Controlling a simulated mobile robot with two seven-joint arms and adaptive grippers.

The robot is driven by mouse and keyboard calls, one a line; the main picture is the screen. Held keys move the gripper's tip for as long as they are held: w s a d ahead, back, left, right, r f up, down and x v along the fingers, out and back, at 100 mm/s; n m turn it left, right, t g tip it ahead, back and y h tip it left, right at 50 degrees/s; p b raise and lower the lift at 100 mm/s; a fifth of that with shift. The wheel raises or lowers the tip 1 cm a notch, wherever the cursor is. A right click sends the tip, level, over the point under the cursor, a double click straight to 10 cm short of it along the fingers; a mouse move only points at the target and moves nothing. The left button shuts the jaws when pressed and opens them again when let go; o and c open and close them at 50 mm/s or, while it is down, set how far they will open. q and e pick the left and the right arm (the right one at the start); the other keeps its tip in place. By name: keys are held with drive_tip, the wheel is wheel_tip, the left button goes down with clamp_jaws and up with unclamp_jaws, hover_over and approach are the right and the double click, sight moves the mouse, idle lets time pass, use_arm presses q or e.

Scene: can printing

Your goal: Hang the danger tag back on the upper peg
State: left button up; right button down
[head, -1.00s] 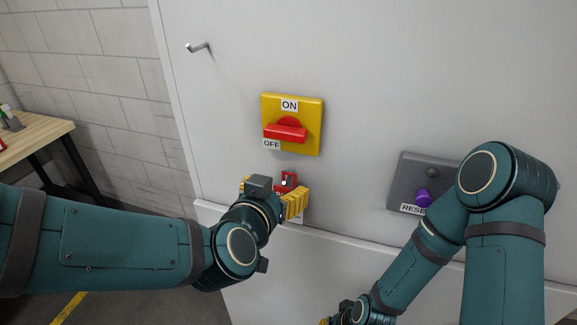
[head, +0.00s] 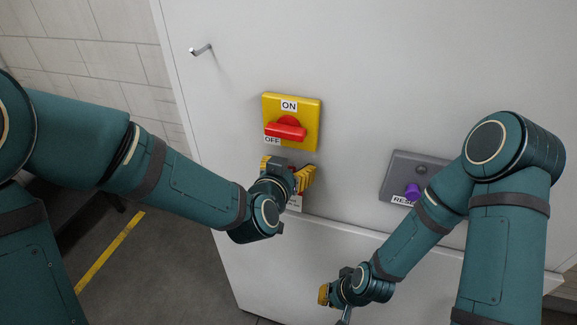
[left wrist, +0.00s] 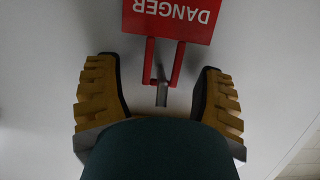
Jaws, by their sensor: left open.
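The red danger tag (left wrist: 172,18) hangs by its red loop on a short grey peg (left wrist: 162,92) on the panel. It shows upside down in the left wrist view. In the head view the tag (head: 295,203) is mostly hidden behind my left gripper (head: 287,170). My left gripper is open, with one yellow finger on each side of the loop and visible space to both. The upper peg (head: 201,50) sticks out bare at the panel's upper left. My right gripper (head: 335,298) is low at the panel's bottom; its jaws are unclear.
A yellow switch plate (head: 308,140) with a red handle (head: 286,130) is just above my left gripper. A grey reset box (head: 400,170) with a purple button (head: 413,191) is to the right, near my right arm. The panel around the upper peg is clear.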

use_arm(q)
drive_tip(key=shift+w, duration=0.1)
clamp_jaws()
drive_tip(key=shift+r, duration=0.2)
drive_tip(key=shift+r+p, duration=0.3)
drive_tip(key=shift+r, duration=0.05)
drive_tip(key=shift+r, duration=0.4)
idle(0.5)
drive_tip(key=shift+s+a, duration=0.25)
drive_tip(key=shift+s, duration=0.5)
drive_tip(key=shift+s+a, duration=0.2)
drive_tip(key=shift+s, duration=0.5)
drive_tip(key=shift+s+a+b, duration=0.25)
drive_tip(key=shift+s+b, duration=0.45)
drive_tip(key=shift+s, duration=0.05)
drive_tip(key=shift+s+a+b, duration=0.25)
drive_tip(key=shift+s+b, duration=0.4)
drive_tip(key=shift+s, duration=0.05)
